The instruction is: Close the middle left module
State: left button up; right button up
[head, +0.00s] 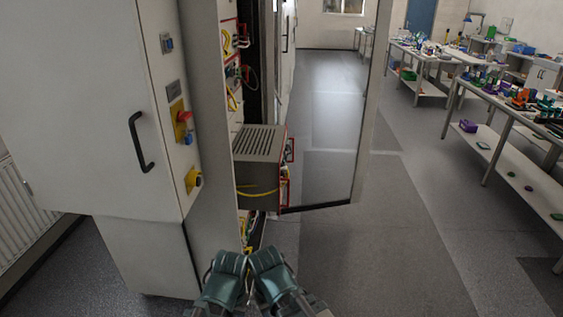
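One module (258,160), a grey-brown box with a slotted top, sticks well out of the open cabinet (205,120) at the left of the middle. Its front, with red-framed parts and handles, faces right, away from the cabinet. A yellow cable (258,193) runs across its near side. Teal parts of my two arms show at the bottom centre, below and in front of the module and apart from it.
A framed glass door (335,120) stands open to the right of the module. The cabinet's near side has a black handle (140,142) and a red emergency button (184,116). Workbenches (515,120) with clutter stand at the right. The floor (400,240) between is clear.

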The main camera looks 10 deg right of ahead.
aim_at(257, 150)
jog(key=i+l, duration=0.1)
jog(key=l, duration=0.55)
jog(key=i+l, duration=0.1)
jog(key=l, duration=0.55)
jog(key=i+z, duration=0.9)
jog(key=k+j, duration=0.05)
